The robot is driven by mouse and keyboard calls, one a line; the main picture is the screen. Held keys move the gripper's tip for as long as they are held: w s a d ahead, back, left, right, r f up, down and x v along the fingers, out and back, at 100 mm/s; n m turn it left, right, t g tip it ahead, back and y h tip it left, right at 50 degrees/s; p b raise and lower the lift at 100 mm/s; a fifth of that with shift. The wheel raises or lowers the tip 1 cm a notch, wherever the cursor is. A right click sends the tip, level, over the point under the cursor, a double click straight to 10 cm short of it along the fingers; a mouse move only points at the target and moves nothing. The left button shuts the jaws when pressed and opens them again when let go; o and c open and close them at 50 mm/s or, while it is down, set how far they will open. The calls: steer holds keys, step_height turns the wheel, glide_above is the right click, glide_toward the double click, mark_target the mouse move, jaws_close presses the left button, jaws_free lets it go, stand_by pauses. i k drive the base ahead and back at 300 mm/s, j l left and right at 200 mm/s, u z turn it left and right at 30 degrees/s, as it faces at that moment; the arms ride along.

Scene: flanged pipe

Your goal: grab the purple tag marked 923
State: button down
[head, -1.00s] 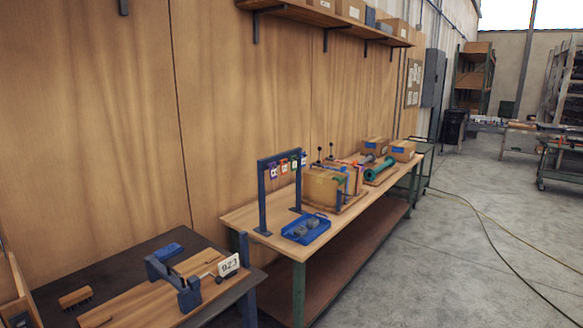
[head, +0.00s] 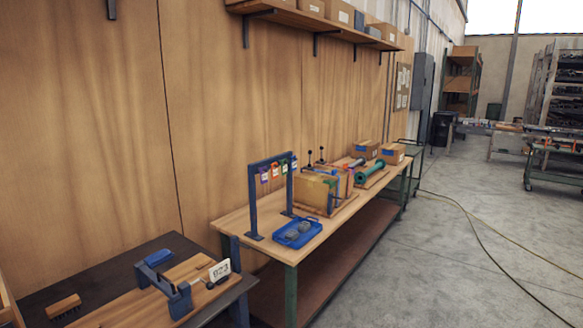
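A small purple tag (head: 264,174) hangs at the left end of a row of coloured tags on a blue rack, which stands on the wooden workbench. Its marking is too small to read. An orange tag (head: 276,171), a green tag (head: 285,168) and a blue-and-white tag hang to its right. A white card (head: 220,270) with 923 on it stands at the right end of a wooden board on the dark near table. My gripper is not in view.
The blue rack (head: 252,203) has a blue tray (head: 298,232) in front and a cardboard box (head: 316,193) to its right. Green flanged pipe (head: 369,172) lies farther along the bench.

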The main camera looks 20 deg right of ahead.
mark_target(264, 176)
steer(key=i+l, duration=0.3)
steer(key=i, duration=0.15)
steer(key=i+l, duration=0.65)
steer(key=i, duration=0.3)
steer(key=z, duration=0.05)
